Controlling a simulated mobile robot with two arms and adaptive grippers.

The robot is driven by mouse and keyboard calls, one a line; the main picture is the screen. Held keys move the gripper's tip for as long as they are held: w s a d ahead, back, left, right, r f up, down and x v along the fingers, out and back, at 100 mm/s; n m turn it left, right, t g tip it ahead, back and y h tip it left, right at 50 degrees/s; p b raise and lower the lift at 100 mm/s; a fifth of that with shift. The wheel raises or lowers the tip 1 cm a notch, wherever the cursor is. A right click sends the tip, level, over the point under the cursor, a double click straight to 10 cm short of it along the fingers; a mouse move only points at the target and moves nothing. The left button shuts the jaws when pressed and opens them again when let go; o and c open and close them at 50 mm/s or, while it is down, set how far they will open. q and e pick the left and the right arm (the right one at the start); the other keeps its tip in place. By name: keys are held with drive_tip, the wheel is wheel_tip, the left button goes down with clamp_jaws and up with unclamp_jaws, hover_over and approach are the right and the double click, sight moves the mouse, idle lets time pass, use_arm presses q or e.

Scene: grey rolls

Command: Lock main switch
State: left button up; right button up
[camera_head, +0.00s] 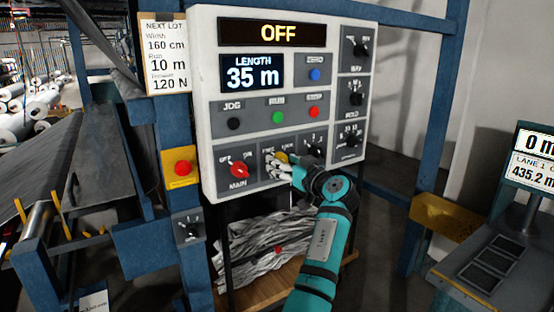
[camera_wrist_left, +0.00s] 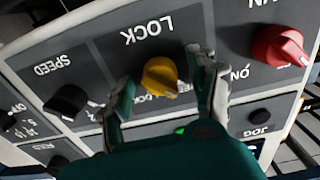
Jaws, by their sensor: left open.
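The red MAIN switch (camera_head: 240,170) sits at the lower left of a white control panel (camera_head: 208,130); in the left wrist view it shows at the upper right (camera_wrist_left: 282,46). Beside it is a yellow LOCK knob (camera_head: 282,157), also in the left wrist view (camera_wrist_left: 160,77), which is upside down. The top display (camera_head: 277,33) reads OFF. My left gripper (camera_head: 283,165) is open at the LOCK knob. In the left wrist view its fingers (camera_wrist_left: 160,70) stand on either side of the knob, with visible gaps. The knob's exact setting is unclear. My right gripper is not in view.
A black SPEED knob (camera_wrist_left: 68,103) lies beside one finger. JOG, green and red buttons (camera_head: 314,111) sit above. A red button on a yellow box (camera_head: 182,168) is left of the panel. A console (camera_head: 490,270) stands at the right.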

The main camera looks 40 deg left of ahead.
use_arm(q)
drive_tip(key=shift+d+r, duration=0.1)
drive_tip(key=shift+d, duration=0.05)
drive_tip(key=shift+c, duration=1.1)
drive_tip(key=c, duration=0.9)
drive_tip(key=shift+c, duration=0.2)
